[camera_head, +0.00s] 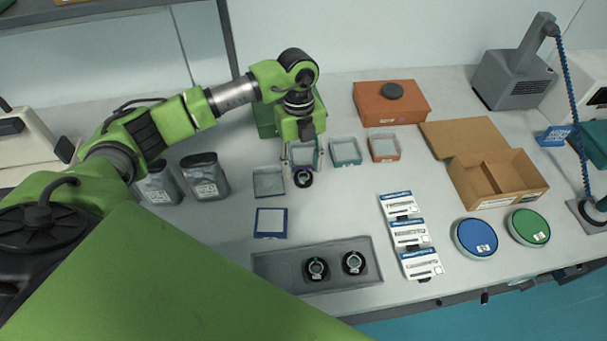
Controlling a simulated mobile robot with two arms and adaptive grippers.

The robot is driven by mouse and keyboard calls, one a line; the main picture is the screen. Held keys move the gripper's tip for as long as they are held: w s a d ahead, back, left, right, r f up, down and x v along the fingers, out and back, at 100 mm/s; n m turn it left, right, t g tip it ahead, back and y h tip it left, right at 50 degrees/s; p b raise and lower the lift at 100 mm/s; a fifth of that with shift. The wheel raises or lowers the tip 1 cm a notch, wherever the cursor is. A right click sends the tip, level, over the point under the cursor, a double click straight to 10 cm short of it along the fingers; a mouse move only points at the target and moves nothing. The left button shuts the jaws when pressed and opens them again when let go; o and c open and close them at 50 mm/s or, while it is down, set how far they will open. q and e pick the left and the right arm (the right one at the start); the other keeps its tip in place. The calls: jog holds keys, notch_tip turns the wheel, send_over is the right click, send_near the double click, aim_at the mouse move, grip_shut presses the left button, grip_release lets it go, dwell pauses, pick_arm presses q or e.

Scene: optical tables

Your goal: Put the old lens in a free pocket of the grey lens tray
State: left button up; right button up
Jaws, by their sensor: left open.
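A small black ring-shaped lens (303,179) lies on the table just in front of my left gripper (305,163). The left gripper is open, points down and holds nothing; its fingers are either side of a small shallow tray behind the lens. I cannot tell the height of the fingertips over the table. The grey lens tray (268,280) lies at the front edge of the table. Two black lenses stand in it, one near its middle (316,268) and one to the right (353,262). Its left part looks empty. My right gripper is out of view.
Small shallow trays, grey (268,183), teal (345,151) and orange (384,148), flank the gripper. A blue-edged card (270,222) lies between lens and grey lens tray. White label packs (408,235) and an open cardboard box (497,180) are to the right.

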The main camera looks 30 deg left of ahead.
aim_at(303, 179)
pick_arm(q)
jog(key=shift+s+d+f, duration=0.1)
jog(key=shift+f, duration=1.3)
jog(key=c, duration=0.9)
jog(key=shift+r, duration=0.1)
jog(key=shift+c, duration=0.2)
